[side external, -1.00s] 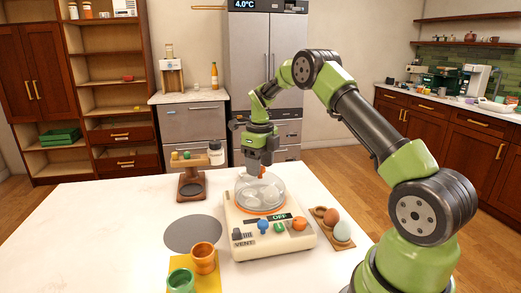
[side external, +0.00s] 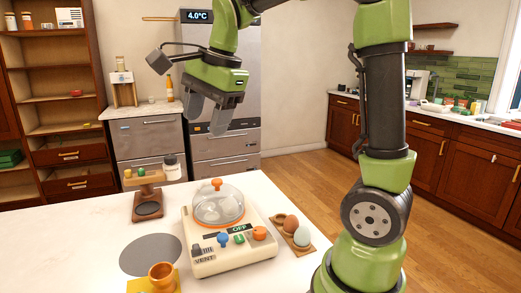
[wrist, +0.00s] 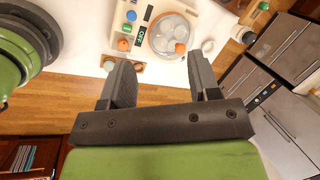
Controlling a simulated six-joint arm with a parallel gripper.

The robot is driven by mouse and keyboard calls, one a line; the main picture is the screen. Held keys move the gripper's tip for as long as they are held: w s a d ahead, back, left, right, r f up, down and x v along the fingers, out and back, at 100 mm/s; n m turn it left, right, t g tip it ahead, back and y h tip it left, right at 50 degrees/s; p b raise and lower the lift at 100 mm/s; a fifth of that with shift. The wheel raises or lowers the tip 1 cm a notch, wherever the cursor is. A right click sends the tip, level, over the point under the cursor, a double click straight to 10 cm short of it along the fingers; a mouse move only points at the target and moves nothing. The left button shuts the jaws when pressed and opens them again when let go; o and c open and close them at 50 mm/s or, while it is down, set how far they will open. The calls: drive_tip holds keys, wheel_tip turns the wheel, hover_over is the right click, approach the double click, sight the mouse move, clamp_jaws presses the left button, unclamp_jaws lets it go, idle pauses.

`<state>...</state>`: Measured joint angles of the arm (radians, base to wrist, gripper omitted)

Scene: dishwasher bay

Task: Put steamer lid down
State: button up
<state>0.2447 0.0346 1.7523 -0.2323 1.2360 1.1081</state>
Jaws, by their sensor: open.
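The steamer lid (side external: 222,208) is a clear dome with an orange knob (side external: 216,184). It sits on top of the cream steamer (side external: 230,259), with pale rounded shapes visible through it. The lid also shows in the wrist view (wrist: 168,30), at the top. My gripper (side external: 207,120) is open and empty, high above the table and apart from the lid. Its two fingers stand wide apart in the wrist view (wrist: 159,78), with nothing between them. The steamer display reads OFF.
A wooden holder (side external: 304,248) with a brown and a pale egg lies right of the steamer. A flat grey disc (side external: 150,254) and a yellow-orange cup (side external: 162,277) are at left. A wooden stand (side external: 147,195) and a white jar (side external: 172,168) stand behind.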

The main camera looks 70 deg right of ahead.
drive_tip(key=s+a+r+n+t, duration=0.1)
drive_tip(key=s+a+n, duration=0.3)
drive_tip(key=s+n, duration=0.2)
drive_tip(key=shift+s+a+n+t+y, duration=0.2)
drive_tip(key=shift+a+n+t+y, duration=0.1)
drive_tip(key=shift+a+n+t, duration=0.1)
drive_tip(key=shift+o, duration=0.2)
drive_tip(key=s+a+f+n+t+y, duration=0.1)
drive_tip(key=s+a+f+n, duration=0.1)
drive_tip(key=s+n, duration=0.5)
drive_tip(key=shift+a+f+n+t, duration=0.25)
drive_tip(key=shift+a+n+t, duration=0.15)
drive_tip(key=shift+a+n, duration=0.25)
drive_tip(key=shift+s+f+n, duration=0.15)
drive_tip(key=shift+s+n, duration=0.1)
drive_tip(key=shift+n, duration=0.1)
